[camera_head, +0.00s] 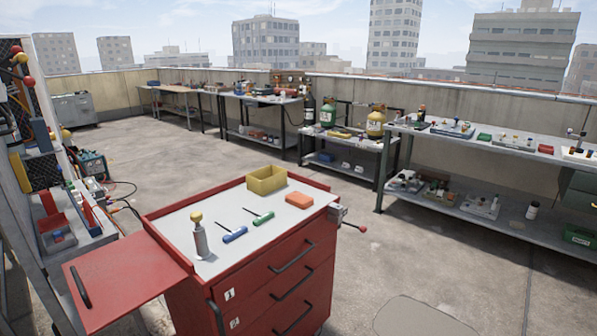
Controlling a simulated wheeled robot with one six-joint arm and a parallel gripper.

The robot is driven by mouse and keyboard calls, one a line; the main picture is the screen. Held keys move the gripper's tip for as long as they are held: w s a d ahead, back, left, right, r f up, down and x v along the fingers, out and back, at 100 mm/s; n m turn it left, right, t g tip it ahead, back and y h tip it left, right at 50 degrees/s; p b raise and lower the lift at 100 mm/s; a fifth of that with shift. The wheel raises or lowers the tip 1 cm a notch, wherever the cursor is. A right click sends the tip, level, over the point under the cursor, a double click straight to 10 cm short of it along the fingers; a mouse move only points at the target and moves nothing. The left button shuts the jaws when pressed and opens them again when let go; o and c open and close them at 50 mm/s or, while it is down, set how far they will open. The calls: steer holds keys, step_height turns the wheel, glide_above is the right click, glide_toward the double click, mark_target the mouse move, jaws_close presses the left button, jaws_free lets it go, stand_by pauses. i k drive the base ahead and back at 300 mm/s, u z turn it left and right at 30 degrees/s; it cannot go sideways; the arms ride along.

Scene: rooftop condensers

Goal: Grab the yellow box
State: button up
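The yellow box (266,181) is a small open-topped bin. It stands upright at the far edge of the light grey top of a red tool cart (305,258), near the middle of the view. Its inside looks empty from here, though its floor is only partly visible. Nothing is touching it that I can see. My gripper does not show in this view.
A vise (338,212) juts from the right corner. Open floor (425,260) lies to the right.

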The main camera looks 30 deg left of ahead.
mark_target(267, 179)
steer(key=u, duration=0.1)
steer(key=i, duration=1.6)
steer(key=u, duration=0.95)
steer(key=i, duration=0.9)
steer(key=u, duration=1.4)
steer(key=i, duration=0.5)
steer(key=u, duration=0.3)
